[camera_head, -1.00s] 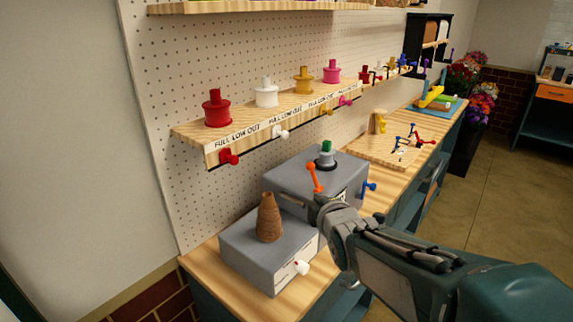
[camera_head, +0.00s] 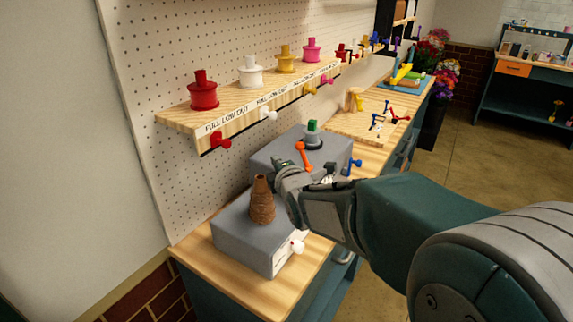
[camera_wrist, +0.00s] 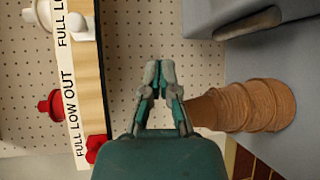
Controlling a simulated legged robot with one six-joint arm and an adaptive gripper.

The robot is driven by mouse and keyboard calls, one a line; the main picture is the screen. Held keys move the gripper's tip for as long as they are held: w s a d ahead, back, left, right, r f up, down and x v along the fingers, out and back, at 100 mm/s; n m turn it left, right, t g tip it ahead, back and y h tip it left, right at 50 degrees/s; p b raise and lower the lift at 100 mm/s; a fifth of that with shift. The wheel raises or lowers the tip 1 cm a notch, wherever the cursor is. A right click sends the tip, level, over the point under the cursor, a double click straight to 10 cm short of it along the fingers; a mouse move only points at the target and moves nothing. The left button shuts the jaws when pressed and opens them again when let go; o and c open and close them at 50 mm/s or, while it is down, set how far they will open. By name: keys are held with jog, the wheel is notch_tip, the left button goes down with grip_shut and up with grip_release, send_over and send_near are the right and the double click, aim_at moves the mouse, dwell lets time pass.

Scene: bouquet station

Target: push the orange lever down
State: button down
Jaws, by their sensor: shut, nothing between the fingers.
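The orange lever (camera_head: 303,155) stands on the near side of the rear grey box (camera_head: 265,158), nearly upright with its knob up and leaning slightly left. My gripper (camera_head: 279,168) is just left of the lever and nearer to me, beside the brown twine cone (camera_head: 262,200). I cannot tell whether it touches the lever. In the wrist view, my gripper (camera_wrist: 159,75) is shut and empty, its fingertips together. The lever does not show there; the cone (camera_wrist: 245,107) is right of the fingers.
The cone stands on the front grey box (camera_head: 238,238), which has a white knob (camera_head: 297,247). A blue knob (camera_head: 355,163) is on the rear box. A wooden shelf (camera_head: 185,125) with coloured spools juts from the pegboard (camera_head: 150,60) behind.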

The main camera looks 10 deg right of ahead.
aim_at(302, 155)
jog(key=w+d, duration=0.2)
jog(key=w, duration=0.1)
jog(key=w+d, duration=0.2)
jog(key=shift+w+f, duration=0.2)
jog(key=shift+f, duration=0.05)
jog(key=shift+d, duration=0.1)
jog(key=shift+s+r, duration=0.1)
jog(key=shift+s, duration=0.05)
jog(key=shift+d, duration=0.35)
